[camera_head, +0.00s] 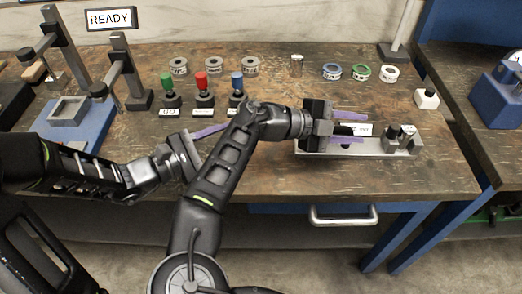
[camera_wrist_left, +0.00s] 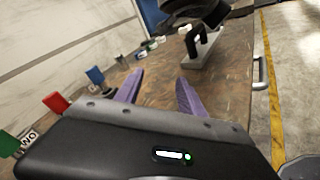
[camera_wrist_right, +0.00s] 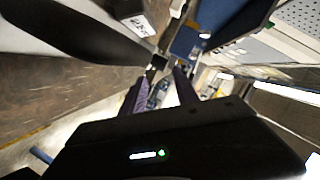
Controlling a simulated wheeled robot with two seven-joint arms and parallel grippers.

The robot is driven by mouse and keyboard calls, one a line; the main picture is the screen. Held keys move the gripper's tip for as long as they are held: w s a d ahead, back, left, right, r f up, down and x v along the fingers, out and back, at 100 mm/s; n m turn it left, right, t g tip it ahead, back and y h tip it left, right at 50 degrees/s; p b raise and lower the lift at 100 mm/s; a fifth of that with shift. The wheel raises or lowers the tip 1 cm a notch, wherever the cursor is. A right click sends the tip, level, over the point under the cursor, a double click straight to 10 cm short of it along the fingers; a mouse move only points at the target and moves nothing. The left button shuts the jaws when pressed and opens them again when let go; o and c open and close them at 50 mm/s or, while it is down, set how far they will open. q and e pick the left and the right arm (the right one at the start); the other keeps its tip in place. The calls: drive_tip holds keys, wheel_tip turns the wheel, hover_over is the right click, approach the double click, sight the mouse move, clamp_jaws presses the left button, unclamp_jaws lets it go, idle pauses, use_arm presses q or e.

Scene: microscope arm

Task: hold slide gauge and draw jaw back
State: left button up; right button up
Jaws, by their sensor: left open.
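The slide gauge (camera_head: 314,151) is a long grey metal base on the right part of the bench, with a small white label and a metal block (camera_head: 404,137) at its right end. It also shows in the left wrist view (camera_wrist_left: 199,62), where an arm partly hides it. My right gripper (camera_head: 366,128) is over the gauge, its purple fingers apart with a black part between them; contact cannot be made out. The right wrist view shows its fingertips (camera_wrist_right: 164,74) with a gap. My left gripper (camera_wrist_left: 160,78) is open and empty, left of the gauge.
Red (camera_head: 202,81), green (camera_head: 167,84) and blue (camera_head: 237,83) knobs stand behind my left gripper. Several tape rings (camera_head: 332,71) and a small metal cup (camera_head: 297,65) lie at the back. A READY sign (camera_head: 110,19) is at the back left. The bench front is mostly clear.

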use_arm(q)
drive_tip(key=d+n, duration=0.2)
drive_tip(key=d, duration=0.1)
drive_tip(key=s+d+f+n, duration=0.1)
drive_tip(key=d+n, duration=0.1)
drive_tip(key=d, duration=0.2)
drive_tip(key=s+d+f+n+h, duration=0.1)
drive_tip(key=d+n, duration=0.1)
drive_tip(key=d, duration=0.2)
drive_tip(key=shift+d, duration=0.2)
drive_tip(key=shift+w, duration=0.1)
drive_tip(key=shift+x, duration=3.9)
drive_tip(key=shift+r, duration=0.15)
drive_tip(key=shift+d+r, duration=0.15)
clamp_jaws()
